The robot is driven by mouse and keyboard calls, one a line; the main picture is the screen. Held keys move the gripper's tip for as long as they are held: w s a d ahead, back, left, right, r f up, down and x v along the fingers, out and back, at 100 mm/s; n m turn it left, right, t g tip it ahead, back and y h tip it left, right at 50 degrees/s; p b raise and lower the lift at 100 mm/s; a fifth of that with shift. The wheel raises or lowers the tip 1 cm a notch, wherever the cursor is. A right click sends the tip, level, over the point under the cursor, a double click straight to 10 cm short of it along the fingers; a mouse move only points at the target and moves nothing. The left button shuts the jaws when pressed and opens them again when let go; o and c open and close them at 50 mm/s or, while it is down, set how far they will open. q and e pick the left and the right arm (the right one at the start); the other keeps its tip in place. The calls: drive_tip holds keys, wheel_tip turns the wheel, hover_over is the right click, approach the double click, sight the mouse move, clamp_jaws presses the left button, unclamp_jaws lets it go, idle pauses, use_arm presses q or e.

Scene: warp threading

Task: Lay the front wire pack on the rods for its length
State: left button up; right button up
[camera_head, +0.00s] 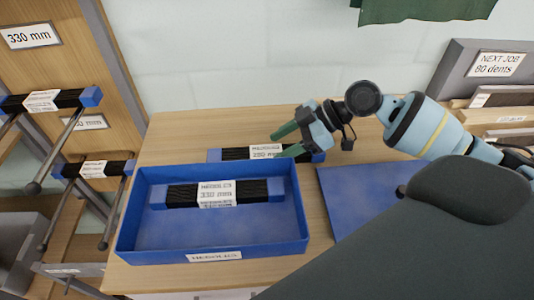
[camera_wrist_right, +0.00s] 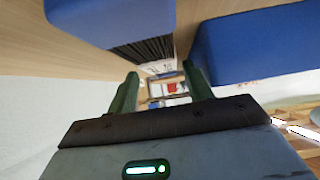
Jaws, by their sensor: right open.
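A second similar pack (camera_head: 235,153) lies on the table behind the tray, partly hidden by the tray's back wall and my gripper. My right gripper (camera_head: 276,146) is open and empty, its green fingers at this rear pack near its label. In the right wrist view the pack's dark wires (camera_wrist_right: 146,49) and blue end block (camera_wrist_right: 110,18) are close to the fingers. The rack's rods (camera_head: 60,150) stick out at the left. My left gripper is not in view.
The blue tray (camera_head: 150,251) stands on the wooden table (camera_head: 185,125). A blue mat (camera_head: 345,200) lies to its right. Other packs (camera_head: 55,101) hang on the rack's rods, beside a 330 mm sign (camera_head: 30,36). A grey holder with a job sign (camera_head: 496,64) stands at the back right.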

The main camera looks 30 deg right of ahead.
sight(270, 151)
drive_tip(key=x, duration=0.3)
drive_tip(key=shift+a, duration=0.1)
drive_tip(key=shift+f, duration=0.1)
clamp_jaws()
wheel_tip(270, 151, up, 10)
drive_tip(key=shift+p, duration=0.35)
idle(0.4)
idle(0.3)
